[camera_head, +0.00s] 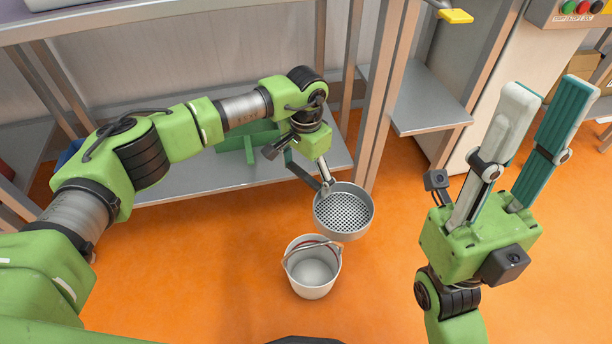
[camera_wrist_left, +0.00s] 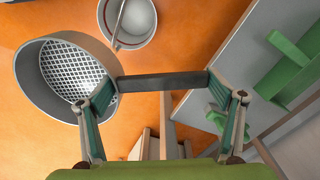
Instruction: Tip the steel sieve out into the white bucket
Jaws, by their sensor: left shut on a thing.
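The steel sieve (camera_head: 343,212) is a round grey pan with a perforated bottom, held in the air just behind and right of the white bucket. In the left wrist view the sieve (camera_wrist_left: 40,88) is at the left. I see no loose contents on its visible mesh. My left gripper (camera_head: 326,186) is shut on the sieve's dark handle (camera_wrist_left: 162,82), which spans between its fingers in the wrist view. The white bucket (camera_head: 313,272) stands upright on the floor with its wire handle across its mouth; it also shows in the wrist view (camera_wrist_left: 142,22). My right gripper (camera_head: 546,92) is open, empty and pointing up.
A metal shelf rack (camera_head: 240,175) stands behind, with a green tray (camera_head: 250,137) on its low shelf. A metal post (camera_head: 378,110) rises close behind the sieve. Another low shelf (camera_head: 425,105) is to its right. The orange floor (camera_head: 225,270) around the bucket is clear.

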